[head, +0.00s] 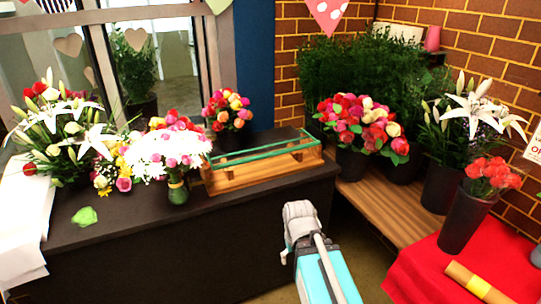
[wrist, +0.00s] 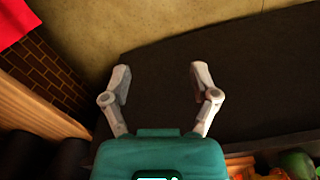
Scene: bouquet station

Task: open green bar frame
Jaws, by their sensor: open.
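The green bar frame (head: 266,155) is a thin green rectangle lying along the top of a long wooden box (head: 262,177). The box stands on the dark counter (head: 250,220), near its right end, in the head view. My arm reaches up from the bottom of the head view, in front of the counter and below the box; its fingertips cannot be made out there. In the wrist view my gripper (wrist: 160,72) has its two grey fingers spread apart with nothing between them. The green frame is not clearly seen in the wrist view.
A vase of white and pink flowers (head: 168,150) stands close to the box's left end. A mixed bouquet (head: 228,108) stands behind it. A wooden bench (head: 385,205) with potted flowers is to the right, and a red cloth (head: 420,275) covers a surface at lower right.

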